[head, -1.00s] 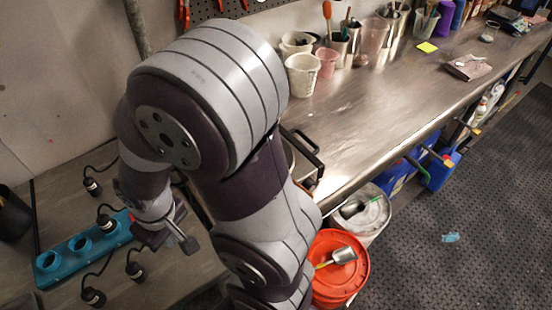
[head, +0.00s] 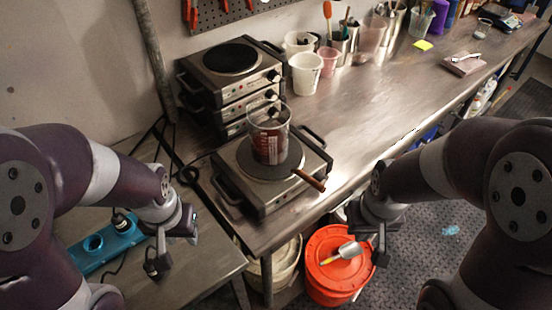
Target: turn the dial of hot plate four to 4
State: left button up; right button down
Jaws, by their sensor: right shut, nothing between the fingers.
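A hot plate (head: 228,165) stands alone near the bench's front left, with a glass beaker (head: 268,135) of dark red contents on it. Its dial cannot be made out; a brown handle (head: 309,180) sticks out over its front edge. Behind it is a stack of hot plates (head: 205,75), with dark dials (head: 272,76) on their right-facing fronts. I cannot read any number, nor tell which plate is four. My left gripper (head: 188,232) is left of the lone plate, over the lower side table, its opening unclear. My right gripper (head: 378,256) is shut and empty, right of the plate, in front of the bench edge.
An orange-red bucket (head: 325,285) with a scoop (head: 346,250) on its lid stands on the floor below. A blue socket strip (head: 88,247) with black plugs and cords lies at lower left. Cups (head: 305,75) stand at the back. The bench's middle is clear.

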aim_at(320, 177)
jog(key=i+l, duration=0.1)
jog(key=l, duration=0.9)
jog(key=i+l+u, duration=0.1)
jog(key=l, duration=0.4)
jog(key=i, duration=0.05)
